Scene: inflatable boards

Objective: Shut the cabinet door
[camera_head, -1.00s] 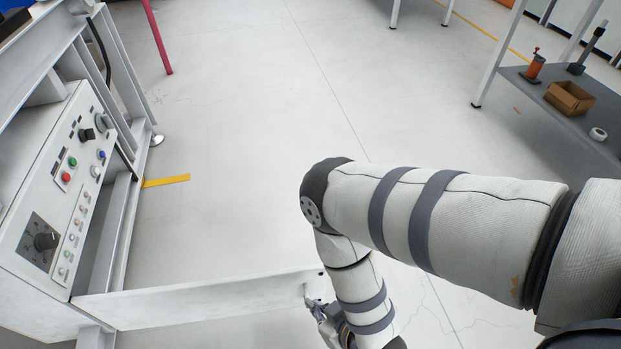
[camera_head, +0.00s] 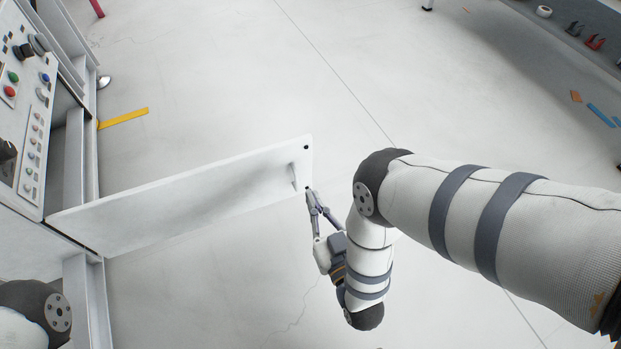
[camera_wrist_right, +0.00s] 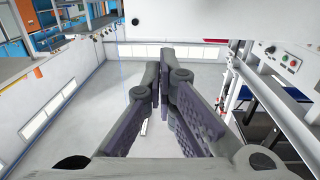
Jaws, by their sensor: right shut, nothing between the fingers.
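The white cabinet door (camera_head: 200,200) stands wide open in the head view, sticking out to the right from the white cabinet (camera_head: 45,130) at the left. A small upright handle (camera_head: 294,176) is near the door's free end. My right gripper (camera_head: 310,192) is shut and empty, its tips at the door's free end by the lower edge; whether they touch it I cannot tell. In the right wrist view the gripper (camera_wrist_right: 158,55) has its fingers together, with a white surface close beyond the tips at the top. My left gripper is not in view.
The control panel (camera_head: 25,75) with knobs and colored buttons is on the cabinet. A yellow floor strip (camera_head: 123,118) lies behind the door. A grey shelf (camera_head: 585,35) with small items is at the top right. The floor between is clear.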

